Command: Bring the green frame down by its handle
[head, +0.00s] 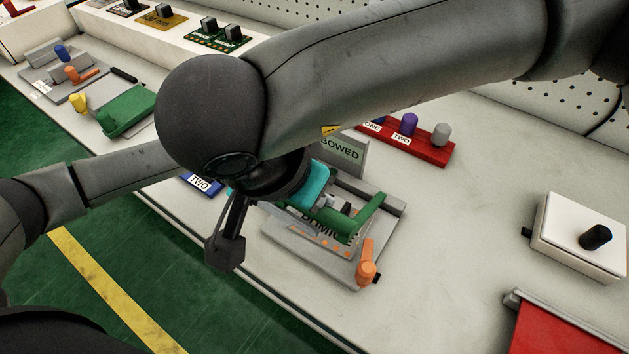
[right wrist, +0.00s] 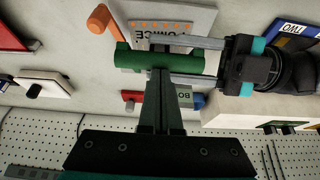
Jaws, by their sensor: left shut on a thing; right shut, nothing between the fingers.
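The green frame (head: 366,212) is over the grey fixture (head: 300,262) in the middle of the bench, above a printed board with orange marks. My left gripper (head: 330,206), with teal parts, comes in from the left and is shut on the green frame's handle. In the right wrist view the handle (right wrist: 150,57) is a thick green bar with the left gripper's fingers (right wrist: 196,60) around its right end. My right gripper (right wrist: 162,78) is shut and empty, its tips close to the bar; I cannot tell if they touch. The frame's exact tilt is unclear.
An orange knob (head: 367,264) stands at the fixture's near right corner. A grey BOWED plate (head: 342,154) and a red rack (head: 432,148) with pegs stand behind. A white box (head: 580,238) with a black knob is at the right. Bare bench lies between. My large arm hides the centre left.

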